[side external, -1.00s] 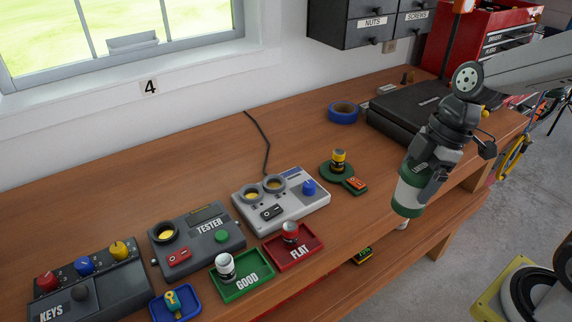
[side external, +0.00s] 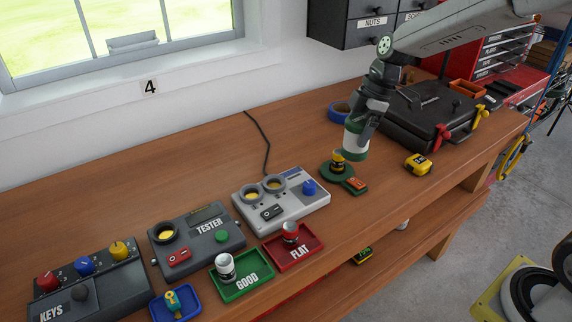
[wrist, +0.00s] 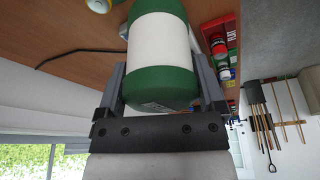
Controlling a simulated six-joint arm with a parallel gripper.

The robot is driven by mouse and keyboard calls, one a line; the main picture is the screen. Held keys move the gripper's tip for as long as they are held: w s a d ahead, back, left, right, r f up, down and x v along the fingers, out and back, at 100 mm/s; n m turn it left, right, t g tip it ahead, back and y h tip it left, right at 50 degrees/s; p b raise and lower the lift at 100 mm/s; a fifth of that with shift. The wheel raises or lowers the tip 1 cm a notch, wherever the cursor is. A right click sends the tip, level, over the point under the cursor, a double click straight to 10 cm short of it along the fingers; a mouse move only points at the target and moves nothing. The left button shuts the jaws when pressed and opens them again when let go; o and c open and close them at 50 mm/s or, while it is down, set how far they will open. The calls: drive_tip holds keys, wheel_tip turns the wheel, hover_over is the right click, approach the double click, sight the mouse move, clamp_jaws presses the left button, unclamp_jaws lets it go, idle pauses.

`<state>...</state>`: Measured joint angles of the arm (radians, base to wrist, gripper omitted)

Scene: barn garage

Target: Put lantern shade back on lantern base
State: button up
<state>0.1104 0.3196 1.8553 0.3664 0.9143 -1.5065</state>
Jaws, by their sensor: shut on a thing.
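The lantern shade (side external: 356,139) is a white cylinder with green end bands. My gripper (side external: 367,122) is shut on its side and holds it roughly upright above the bench. In the wrist view, the shade (wrist: 160,45) lies between the two fingers (wrist: 162,85). The lantern base (side external: 332,174) is a green disc on the bench with a yellow-and-black battery (side external: 338,156) standing on it and an orange switch (side external: 355,184) at its side. The shade is just right of and slightly above the battery, apparently apart from it. A yellowish round top (wrist: 98,4) shows at the wrist view's upper edge, partly cut off.
A grey charger (side external: 290,212), a tester (side external: 200,240), a green GOOD tray (side external: 262,284) and a red FLAT tray (side external: 312,240) stand left. Blue tape (side external: 338,112) and a black case (side external: 425,130) are behind. A yellow tape measure (side external: 418,165) lies right.

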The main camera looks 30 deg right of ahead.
hover_over(338, 151)
wheel_tip(338, 151, down, 4)
drive_tip(key=shift+s+d+r, duration=0.1)
idle(0.3)
drive_tip(key=shift+f, duration=2.9)
drive_tip(key=shift+f, duration=0.6)
drive_tip(key=o, duration=1)
drive_tip(key=shift+o, duration=0.2)
drive_tip(key=v, duration=1.1)
idle(0.4)
